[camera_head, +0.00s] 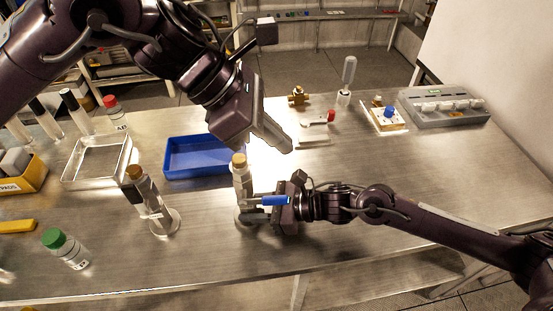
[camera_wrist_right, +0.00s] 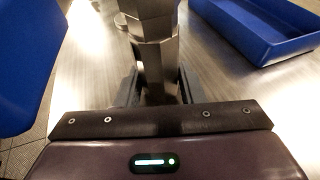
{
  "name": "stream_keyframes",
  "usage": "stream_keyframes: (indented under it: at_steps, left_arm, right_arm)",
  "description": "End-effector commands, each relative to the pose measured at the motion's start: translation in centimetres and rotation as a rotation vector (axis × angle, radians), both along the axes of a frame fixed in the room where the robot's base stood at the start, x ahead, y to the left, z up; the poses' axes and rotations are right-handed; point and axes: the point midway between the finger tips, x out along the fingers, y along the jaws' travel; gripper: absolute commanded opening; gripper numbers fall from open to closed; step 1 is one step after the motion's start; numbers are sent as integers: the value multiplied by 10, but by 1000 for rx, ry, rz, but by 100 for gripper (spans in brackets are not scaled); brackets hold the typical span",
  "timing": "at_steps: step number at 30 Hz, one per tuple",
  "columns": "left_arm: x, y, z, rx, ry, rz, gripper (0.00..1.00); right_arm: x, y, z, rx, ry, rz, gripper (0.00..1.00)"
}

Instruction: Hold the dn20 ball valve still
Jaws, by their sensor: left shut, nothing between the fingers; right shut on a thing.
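The ball valve (camera_head: 241,178) is a grey metal body with a blue lever handle (camera_head: 274,200), standing upright at the table's front middle. A brass-coloured cap tops it. My right gripper (camera_head: 257,209) comes from the right and is shut on the valve's body. In the right wrist view the faceted metal body (camera_wrist_right: 157,55) stands between the fingers, and the blue lever looms at the left (camera_wrist_right: 25,60). My left gripper (camera_head: 283,143) is shut and empty above the table, behind and to the right of the valve, apart from it. The fingers partly hide the lower body.
A blue tray (camera_head: 166,170) lies just left of the valve. A capped cylinder on a round base (camera_head: 150,200) stands further left. A green-capped bottle (camera_head: 66,250) is at the front left. A grey device (camera_head: 445,118) stands at the back right. The right table top is mostly clear.

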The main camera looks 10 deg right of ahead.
Motion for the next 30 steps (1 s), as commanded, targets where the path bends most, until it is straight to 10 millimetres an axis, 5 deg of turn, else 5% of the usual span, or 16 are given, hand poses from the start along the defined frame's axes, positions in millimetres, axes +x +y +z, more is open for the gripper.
stream_keyframes:
  at_steps: [14,15,20,30]
  left_arm:
    - [0,0,19,0,1,-1,0]
    - [0,0,19,0,1,-1,0]
    - [0,0,19,0,1,-1,0]
    - [0,0,19,0,1,-1,0]
  right_arm:
    - [-1,-1,-3,-6,4,-1,0]
    - [-1,-1,-3,-5,4,-1,39]
    - [0,-1,-2,-4,2,0,60]
    - [-1,-4,0,-2,0,-1,60]
